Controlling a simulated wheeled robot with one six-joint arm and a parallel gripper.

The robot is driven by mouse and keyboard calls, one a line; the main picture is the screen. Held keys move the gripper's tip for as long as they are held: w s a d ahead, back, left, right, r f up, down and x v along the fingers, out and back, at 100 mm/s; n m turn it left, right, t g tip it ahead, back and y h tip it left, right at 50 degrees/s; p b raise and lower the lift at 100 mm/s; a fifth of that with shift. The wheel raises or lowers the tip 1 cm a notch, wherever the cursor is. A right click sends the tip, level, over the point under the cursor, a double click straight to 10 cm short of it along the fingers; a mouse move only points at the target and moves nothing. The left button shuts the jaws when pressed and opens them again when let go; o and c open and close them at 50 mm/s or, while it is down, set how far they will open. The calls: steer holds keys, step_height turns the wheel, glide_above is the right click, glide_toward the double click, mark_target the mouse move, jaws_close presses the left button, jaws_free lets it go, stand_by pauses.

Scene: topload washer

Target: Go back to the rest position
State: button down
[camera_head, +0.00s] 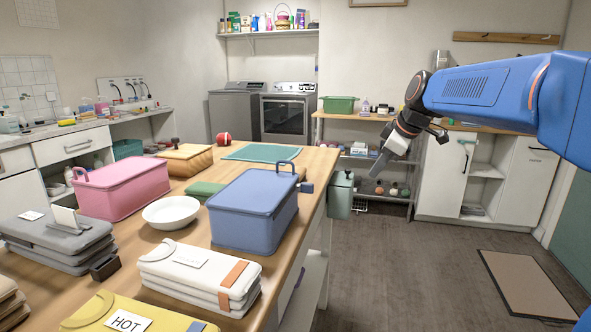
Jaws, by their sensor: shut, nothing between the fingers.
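My gripper (379,163) is at the end of my blue arm, which reaches in from the right edge. It points down and to the left, in the air to the right of the wooden table (322,165). It is shut, with no object seen in it. It is apart from the blue lidded box (251,218), which stands near the table's right edge. The small wrist parts are partly hidden by the dark wrist link.
The table holds a pink box (121,190), a white bowl (172,211) and folded clothes (200,274). A grey-green container (341,194) is at its right side. A washer (236,113) stands at the back. The floor (400,268) right of the table is mostly clear.

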steer(key=s+d+f+m+h, duration=0.1)
steer(key=s+f+m, duration=0.3)
steer(key=s, duration=0.8)
steer(key=s+d+f+m+h, duration=0.1)
steer(key=s+f+m, duration=0.3)
steer(key=s+f, duration=0.5)
steer(key=s+d+f+m+g, duration=0.1)
steer(key=s+f+m, duration=0.3)
steer(key=s, duration=1.3)
step_height(320, 180, down, 4)
steer(key=shift+r+h, duration=0.25)
steer(key=shift+h, duration=0.15)
